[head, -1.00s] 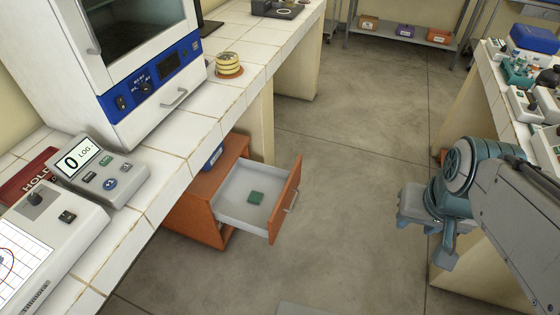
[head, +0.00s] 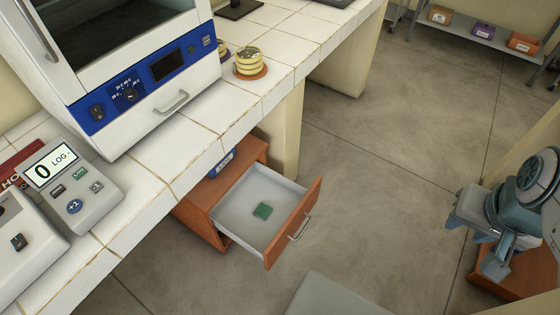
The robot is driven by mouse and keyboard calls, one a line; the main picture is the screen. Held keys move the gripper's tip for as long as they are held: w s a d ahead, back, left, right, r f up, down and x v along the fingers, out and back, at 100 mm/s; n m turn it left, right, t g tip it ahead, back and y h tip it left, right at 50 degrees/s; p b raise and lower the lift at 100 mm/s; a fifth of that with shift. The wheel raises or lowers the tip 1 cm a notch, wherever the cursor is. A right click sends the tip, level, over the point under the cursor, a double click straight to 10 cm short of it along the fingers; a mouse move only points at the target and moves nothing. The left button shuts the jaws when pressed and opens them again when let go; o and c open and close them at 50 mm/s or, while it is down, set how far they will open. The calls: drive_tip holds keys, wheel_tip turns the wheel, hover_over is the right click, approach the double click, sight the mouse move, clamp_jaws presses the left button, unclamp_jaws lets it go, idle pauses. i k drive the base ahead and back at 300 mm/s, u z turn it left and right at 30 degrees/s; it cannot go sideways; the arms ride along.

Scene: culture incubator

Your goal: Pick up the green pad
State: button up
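The drawer is pulled out of a low orange-brown cabinet (head: 203,228) under the left bench. My gripper (head: 477,250) is at the right edge of the view, well apart from the drawer and to the right of it. It points downward, and its fingertips are too small and turned away to tell whether they are open. No object shows in it.
The tiled bench (head: 150,185) carries the incubator (head: 150,100), a counter device (head: 75,185) and stacked yellow dishes (head: 249,63). A grey flat shape shows on the floor at the bottom centre. Open floor (head: 390,210) lies between the drawer and my arm.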

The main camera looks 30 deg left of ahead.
sight(264, 211)
drive_tip(key=u, duration=0.8)
drive_tip(key=i, duration=0.8)
drive_tip(key=u, duration=0.95)
